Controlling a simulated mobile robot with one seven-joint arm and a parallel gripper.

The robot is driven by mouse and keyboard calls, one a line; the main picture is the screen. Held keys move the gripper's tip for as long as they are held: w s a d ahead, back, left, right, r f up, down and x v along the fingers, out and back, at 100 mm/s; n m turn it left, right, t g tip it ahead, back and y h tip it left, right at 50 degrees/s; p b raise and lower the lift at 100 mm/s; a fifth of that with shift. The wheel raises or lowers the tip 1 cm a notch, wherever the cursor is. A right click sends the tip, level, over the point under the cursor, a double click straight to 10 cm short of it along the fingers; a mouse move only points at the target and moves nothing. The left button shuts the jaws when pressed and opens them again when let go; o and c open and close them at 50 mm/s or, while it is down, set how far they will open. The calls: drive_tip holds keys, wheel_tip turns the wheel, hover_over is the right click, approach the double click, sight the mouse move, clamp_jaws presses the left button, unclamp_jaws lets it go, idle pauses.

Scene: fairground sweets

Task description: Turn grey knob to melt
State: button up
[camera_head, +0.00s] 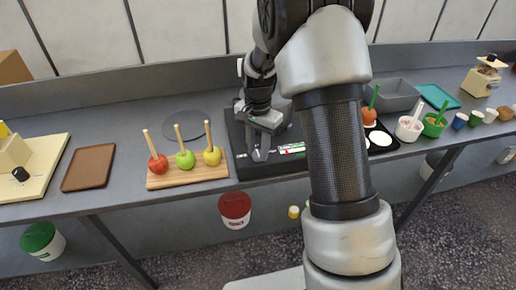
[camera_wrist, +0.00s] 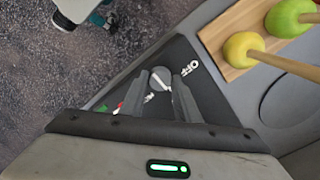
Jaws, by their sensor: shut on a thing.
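The grey knob (camera_wrist: 160,79) sits on the dark front panel of the cooker (camera_head: 242,168). A pale mark shows on the knob. The white word OFF (camera_wrist: 190,68) is printed beside it in the wrist view. My gripper (camera_head: 261,150) reaches down to the panel and is shut on the knob, one finger on each side; it also shows in the wrist view (camera_wrist: 160,90). Green, red and white markings (camera_head: 292,148) lie on the panel right of the knob in the head view. The melt label cannot be read, and my arm hides part of the cooker.
A wooden board (camera_head: 190,178) with red, green and yellow apples on sticks stands left of the cooker. A brown tray (camera_head: 88,168) is farther left. A black tray (camera_head: 382,143), grey bin (camera_head: 395,95) and tubs stand to the right.

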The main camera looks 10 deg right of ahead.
sight(258, 153)
idle(0.3)
drive_tip(key=o, duration=1)
drive_tip(key=shift+o, duration=0.2)
wheel_tip(258, 153, up, 18)
drive_tip(key=p, duration=0.1)
drive_tip(key=shift+f, duration=0.25)
